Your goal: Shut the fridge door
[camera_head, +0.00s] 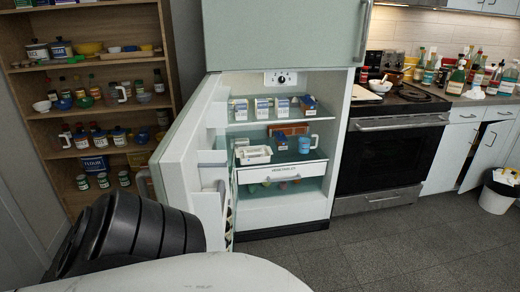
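The fridge (285,210) stands in the middle with its lower compartment open. Its door (178,150) is swung out to the left, toward me, and its inner side with door shelves is partly visible. Cartons (262,107), a blue mug (304,144) and a white basket (253,154) are on the shelves inside. The upper freezer door (285,35) is closed. A black ribbed part and a white rounded part of my own body cover the lower left and hide the door's lower outer side. Neither gripper shows.
A wooden shelf unit (62,65) with jars and bowls stands behind the door at left. A stove (380,155) is right of the fridge, then a counter with bottles and a bin (497,192). Grey floor (370,245) in front is clear.

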